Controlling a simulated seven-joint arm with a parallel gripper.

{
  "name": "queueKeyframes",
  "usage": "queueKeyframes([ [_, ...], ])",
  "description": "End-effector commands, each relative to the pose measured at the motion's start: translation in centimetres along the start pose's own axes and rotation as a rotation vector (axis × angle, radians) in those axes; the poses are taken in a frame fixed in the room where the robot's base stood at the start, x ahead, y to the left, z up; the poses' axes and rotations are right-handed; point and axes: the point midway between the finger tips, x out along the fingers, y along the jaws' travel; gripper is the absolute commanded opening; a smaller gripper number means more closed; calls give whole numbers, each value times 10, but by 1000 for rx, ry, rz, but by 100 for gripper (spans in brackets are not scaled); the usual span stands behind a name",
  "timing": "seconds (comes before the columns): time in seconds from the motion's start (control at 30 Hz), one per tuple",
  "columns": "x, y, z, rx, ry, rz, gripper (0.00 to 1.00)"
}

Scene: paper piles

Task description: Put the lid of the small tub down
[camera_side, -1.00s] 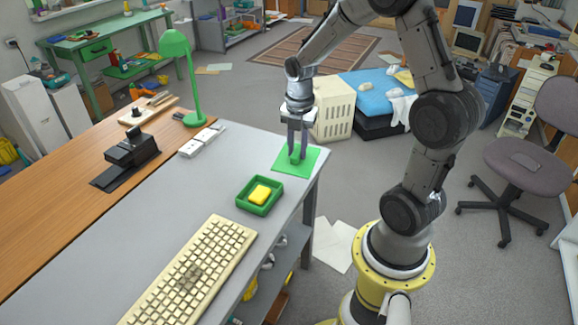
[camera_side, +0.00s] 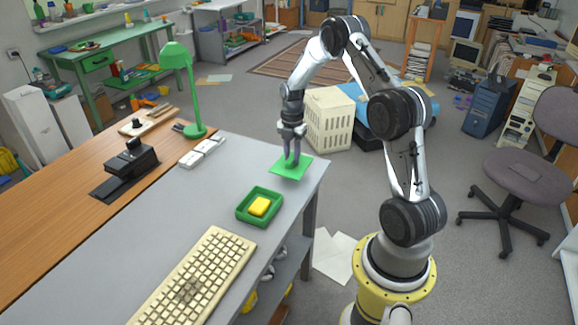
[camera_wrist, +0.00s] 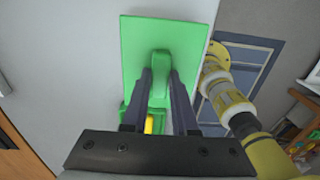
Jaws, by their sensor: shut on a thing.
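The small green tub (camera_side: 245,215) stands open on the grey table, with a yellow block (camera_side: 260,206) inside. The flat green lid (camera_side: 282,173) is over the table's far right corner, beyond the tub and apart from it. My gripper (camera_side: 292,160) points down and is shut on the lid's raised handle. I cannot tell whether the lid touches the table. In the wrist view the lid (camera_wrist: 190,45) spreads out past the fingers (camera_wrist: 158,80), its handle between them. The tub (camera_wrist: 127,113) and yellow block show partly behind the fingers.
A cream keyboard (camera_side: 200,275) lies nearer the camera. White switches (camera_side: 202,152), a green lamp (camera_side: 195,130) and a black device (camera_side: 128,168) are to the left. The table's grey top is bare left of the lid. Its right edge is close to the lid.

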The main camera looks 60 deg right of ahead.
Motion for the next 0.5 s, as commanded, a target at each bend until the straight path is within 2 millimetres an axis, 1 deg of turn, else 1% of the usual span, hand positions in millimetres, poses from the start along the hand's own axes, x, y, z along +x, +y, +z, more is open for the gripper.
queueKeyframes([
  [0.03, 8, 4, 3, 0, 0, 0, 0],
  [0.1, 13, 9, 7, 0, 0, 0, 0],
  [0.37, 26, 17, 13, 0, 0, 0, 0],
  [0.5, 46, 16, 12, 0, 1, -1, 0],
])
